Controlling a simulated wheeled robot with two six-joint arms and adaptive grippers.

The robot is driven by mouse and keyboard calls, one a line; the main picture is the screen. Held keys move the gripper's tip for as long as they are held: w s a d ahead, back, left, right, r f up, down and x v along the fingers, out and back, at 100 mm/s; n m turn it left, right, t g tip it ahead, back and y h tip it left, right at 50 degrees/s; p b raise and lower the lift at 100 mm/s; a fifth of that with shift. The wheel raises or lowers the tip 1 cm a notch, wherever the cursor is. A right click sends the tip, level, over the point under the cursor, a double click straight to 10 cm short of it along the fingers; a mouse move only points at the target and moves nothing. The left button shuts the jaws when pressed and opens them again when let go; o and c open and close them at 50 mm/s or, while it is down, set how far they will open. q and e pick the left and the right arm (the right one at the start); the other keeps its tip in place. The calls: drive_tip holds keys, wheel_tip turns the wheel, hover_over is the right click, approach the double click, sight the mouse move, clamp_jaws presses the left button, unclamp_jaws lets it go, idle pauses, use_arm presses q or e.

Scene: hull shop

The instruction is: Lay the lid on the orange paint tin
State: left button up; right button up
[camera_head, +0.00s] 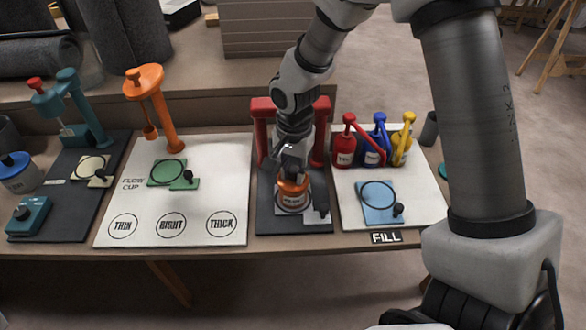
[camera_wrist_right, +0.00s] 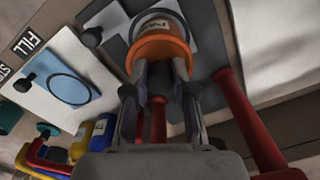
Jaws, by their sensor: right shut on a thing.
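The orange paint tin (camera_head: 292,202) stands on the grey plate of the dark board in front of the red press. Its label shows in the wrist view (camera_wrist_right: 155,27). An orange lid (camera_wrist_right: 160,50) is at the top of the tin, under my right fingertips. My right gripper (camera_head: 293,174) points down over the tin and is shut on the lid. In the wrist view the fingers (camera_wrist_right: 160,72) reach the orange surface. The fingers hide the lid's middle, and I cannot tell whether it rests fully on the rim. My left gripper is not in view.
The red press (camera_head: 263,118) stands behind the tin. Red, blue and yellow bottles (camera_head: 372,146) stand at right, behind a blue pad (camera_head: 379,203). A white board (camera_head: 210,205) with marked circles lies left. A blue tin (camera_head: 18,174) stands far left.

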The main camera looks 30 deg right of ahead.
idle(0.4)
drive_tip(key=o, duration=1.4)
wheel_tip(320, 180, up, 7)
drive_tip(key=p, duration=0.7)
drive_tip(key=shift+f, duration=0.1)
